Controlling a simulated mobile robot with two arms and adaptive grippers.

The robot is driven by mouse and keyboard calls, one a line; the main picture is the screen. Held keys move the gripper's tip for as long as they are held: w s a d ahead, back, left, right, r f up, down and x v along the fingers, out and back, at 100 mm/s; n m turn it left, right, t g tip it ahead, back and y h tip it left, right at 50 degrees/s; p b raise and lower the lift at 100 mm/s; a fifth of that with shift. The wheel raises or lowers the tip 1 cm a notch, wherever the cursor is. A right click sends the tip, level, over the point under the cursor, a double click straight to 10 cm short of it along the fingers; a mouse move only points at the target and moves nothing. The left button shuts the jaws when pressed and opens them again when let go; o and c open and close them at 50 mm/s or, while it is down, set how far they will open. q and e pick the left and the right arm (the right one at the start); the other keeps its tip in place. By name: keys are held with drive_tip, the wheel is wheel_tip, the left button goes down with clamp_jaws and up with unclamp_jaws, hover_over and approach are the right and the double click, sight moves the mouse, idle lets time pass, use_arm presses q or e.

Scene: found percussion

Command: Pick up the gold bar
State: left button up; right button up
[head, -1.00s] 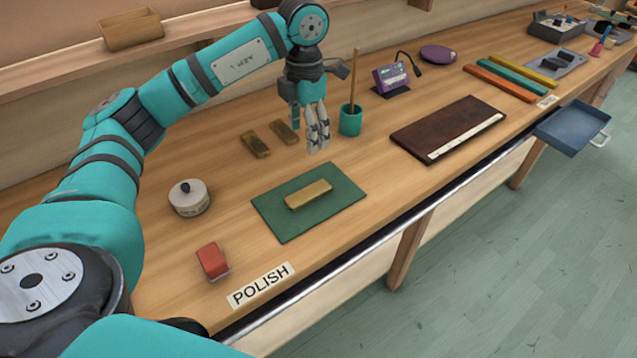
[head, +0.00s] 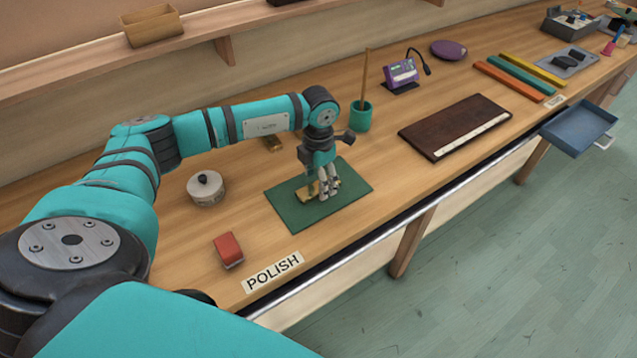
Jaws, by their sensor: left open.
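The gold bar (head: 307,192) lies on the green mat (head: 288,214) on the bench. My left gripper (head: 329,194) is open and low over the mat, at the right end of the bar. Its fingers hide part of the bar, and I cannot tell whether they touch it. A darker brass-coloured bar (head: 272,144) lies behind the mat, partly hidden by my left arm. My right gripper is not in view.
A white lidded pot (head: 206,189) and a red block (head: 228,250) stand left of the mat. A teal cup (head: 360,117) with a stick stands behind it. A dark board (head: 455,127) lies to the right. The POLISH label (head: 273,272) marks the front edge.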

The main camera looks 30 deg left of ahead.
use_arm(q)
drive_tip(key=shift+f, duration=0.9)
drive_tip(key=shift+w+r, duration=0.1)
clamp_jaws()
